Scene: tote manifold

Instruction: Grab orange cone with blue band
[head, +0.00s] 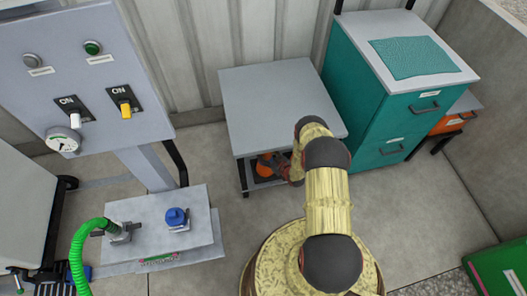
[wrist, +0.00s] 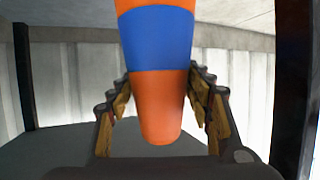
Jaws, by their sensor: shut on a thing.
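The orange cone with a blue band (wrist: 157,42) fills the middle of the wrist view, its narrow rounded end toward the camera side. My gripper (wrist: 160,112) has one finger on each side of the cone and is shut on it. In the head view, part of the orange cone (head: 265,166) shows under the grey table (head: 262,92), on its lower shelf. My gripper (head: 290,166) reaches in there from the right, mostly hidden by my arm and the tabletop. The cone's base is out of the wrist view.
The table's dark legs (wrist: 24,75) stand on both sides, and its top is overhead. A teal cabinet (head: 405,110) stands right of the table. A control panel (head: 95,75) and a pedestal with a green hose (head: 88,240) are at left. Floor is clear before the table.

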